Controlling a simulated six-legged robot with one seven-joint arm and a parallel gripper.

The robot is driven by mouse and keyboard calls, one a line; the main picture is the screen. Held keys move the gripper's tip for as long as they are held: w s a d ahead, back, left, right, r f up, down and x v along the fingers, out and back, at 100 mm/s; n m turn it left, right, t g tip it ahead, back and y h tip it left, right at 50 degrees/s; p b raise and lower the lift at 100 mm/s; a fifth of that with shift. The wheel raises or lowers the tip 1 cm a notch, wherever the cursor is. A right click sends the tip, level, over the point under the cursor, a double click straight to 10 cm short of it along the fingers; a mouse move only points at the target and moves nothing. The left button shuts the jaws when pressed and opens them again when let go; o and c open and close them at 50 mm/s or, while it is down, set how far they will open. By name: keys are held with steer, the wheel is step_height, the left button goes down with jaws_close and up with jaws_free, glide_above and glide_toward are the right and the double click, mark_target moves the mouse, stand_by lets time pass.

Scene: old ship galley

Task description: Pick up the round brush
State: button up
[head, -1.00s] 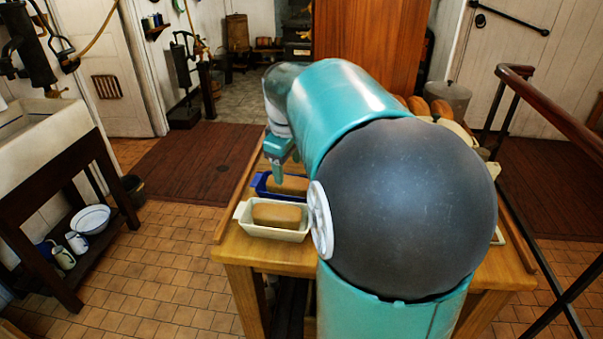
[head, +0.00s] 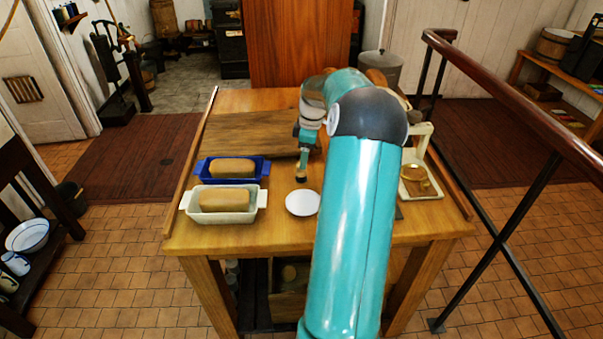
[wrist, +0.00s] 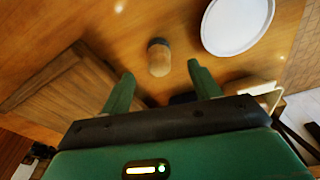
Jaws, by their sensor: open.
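The round brush (wrist: 159,57) is small, with a dark band at one end and a pale tan end. In the wrist view it stands on the wooden table just beyond the gap between my fingertips. My gripper (wrist: 160,72) is open, with one green finger on each side of that gap and nothing held. In the head view my gripper (head: 304,160) points down at the table just above the brush (head: 300,179), which is small and partly hidden there.
A white plate (head: 303,203) lies close to the brush. A wooden board (head: 250,133) lies behind. Two loaf tins, blue (head: 263,167) and cream (head: 188,204), hold loaves at left. A cream scale with a brass pan (head: 414,174) stands right.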

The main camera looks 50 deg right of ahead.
mark_target(301, 172)
step_height(301, 172, down, 2)
steer(key=shift+w, duration=0.1)
steer(key=shift+w+a+f, duration=0.1)
steer(key=shift+w+f, duration=0.1)
steer(key=shift+f, duration=0.65)
steer(key=shift+w+a+f, duration=0.1)
steer(key=shift+w+f, duration=0.1)
steer(key=shift+f, duration=0.7)
steer(key=shift+w+a+f, duration=0.1)
steer(key=shift+w+f, duration=0.1)
steer(key=shift+f, duration=0.65)
steer(key=c, duration=1.1)
